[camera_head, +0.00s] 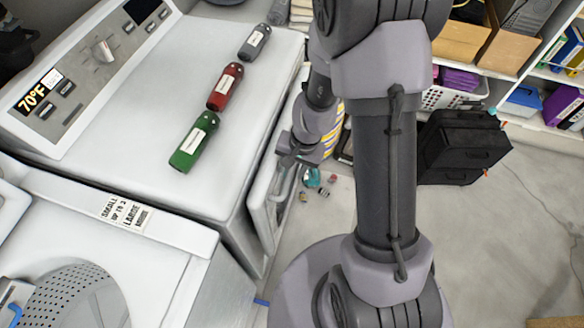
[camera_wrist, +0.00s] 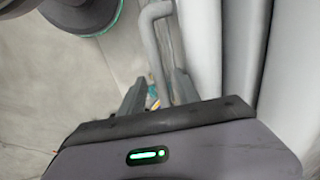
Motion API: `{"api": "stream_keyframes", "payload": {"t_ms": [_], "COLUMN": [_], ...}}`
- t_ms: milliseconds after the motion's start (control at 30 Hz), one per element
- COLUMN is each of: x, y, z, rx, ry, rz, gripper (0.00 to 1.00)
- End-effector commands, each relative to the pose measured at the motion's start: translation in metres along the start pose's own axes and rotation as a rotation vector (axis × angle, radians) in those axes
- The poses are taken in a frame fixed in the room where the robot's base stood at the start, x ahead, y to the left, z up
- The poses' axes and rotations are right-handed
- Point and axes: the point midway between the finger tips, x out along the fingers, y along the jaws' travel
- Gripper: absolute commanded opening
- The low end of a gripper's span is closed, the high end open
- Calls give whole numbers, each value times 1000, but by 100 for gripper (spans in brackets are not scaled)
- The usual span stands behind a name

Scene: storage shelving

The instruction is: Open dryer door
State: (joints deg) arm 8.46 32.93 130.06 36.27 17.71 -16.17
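The white dryer (camera_head: 160,110) stands at the left in the head view, with a control panel at its back. Its door (camera_head: 264,205) stands out from the front face and looks partly open, with a gap behind its edge. My gripper (camera_head: 288,157) is at the upper part of the door, beside its edge. My arm hides part of the dryer front.
Green (camera_head: 194,142), red (camera_head: 225,87) and grey (camera_head: 254,42) bottles lie on the dryer top. A washer (camera_head: 150,270) stands in front left. Small items (camera_head: 312,178) lie on the floor by the door. Black cases (camera_head: 462,145) stand by the shelving; floor at right is clear.

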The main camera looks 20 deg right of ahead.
Motion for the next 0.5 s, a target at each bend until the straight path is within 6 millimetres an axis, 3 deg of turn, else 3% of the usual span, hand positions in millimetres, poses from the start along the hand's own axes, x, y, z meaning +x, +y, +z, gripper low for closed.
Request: {"api": "stream_keyframes", "payload": {"t_ms": [33, 233, 500], "x": [0, 0, 0], "y": [0, 0, 0], "z": [0, 0, 0], "rx": [0, 0, 1], "ry": [0, 0, -1], "rz": [0, 0, 0], "gripper": [39, 0, 0]}}
